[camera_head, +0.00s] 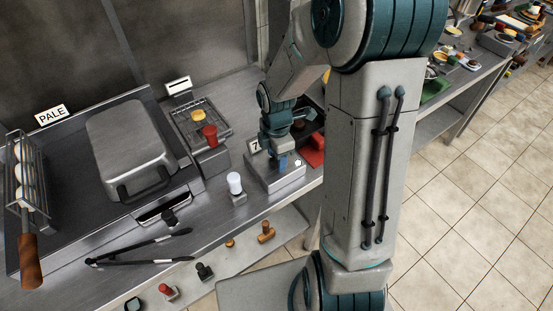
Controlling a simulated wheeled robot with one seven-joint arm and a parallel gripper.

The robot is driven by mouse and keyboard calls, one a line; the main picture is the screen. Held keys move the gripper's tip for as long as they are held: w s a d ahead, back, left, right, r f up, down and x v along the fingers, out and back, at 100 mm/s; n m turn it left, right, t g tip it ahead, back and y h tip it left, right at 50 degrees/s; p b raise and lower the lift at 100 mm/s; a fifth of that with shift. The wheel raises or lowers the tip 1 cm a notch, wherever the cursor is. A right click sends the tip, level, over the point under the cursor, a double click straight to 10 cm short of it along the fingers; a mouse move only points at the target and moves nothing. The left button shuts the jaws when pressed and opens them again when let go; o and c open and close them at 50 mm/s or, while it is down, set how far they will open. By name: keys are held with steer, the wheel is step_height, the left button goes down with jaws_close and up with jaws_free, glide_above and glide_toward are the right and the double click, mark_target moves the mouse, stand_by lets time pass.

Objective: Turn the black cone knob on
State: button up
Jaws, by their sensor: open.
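A black knob (204,271) sits on the front ledge in the lower middle. My gripper (281,152) is open and points down, well up and right of both dark knobs. It is over a grey metal box (268,184) beside a "7" sign (254,146). A blue piece (281,165) shows right under the gripper. I cannot tell whether they touch.
Other knobs are a red one (167,292), a small orange one (230,243) and an orange-brown one (266,232). Black tongs (140,250) lie on the counter left of them.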

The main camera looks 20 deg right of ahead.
steer(key=shift+r+p, duration=1.7)
steer(key=shift+r, duration=0.5)
steer(key=shift+r, duration=0.15)
steer(key=s+r+m+t, duration=0.3)
steer(key=s+r+m, duration=1.1)
steer(key=r+m, duration=0.3)
steer(key=m, duration=0.2)
steer(key=shift+s+r+m+t, duration=0.2)
steer(key=shift+m+t, duration=0.1)
steer(key=shift+t, duration=0.1)
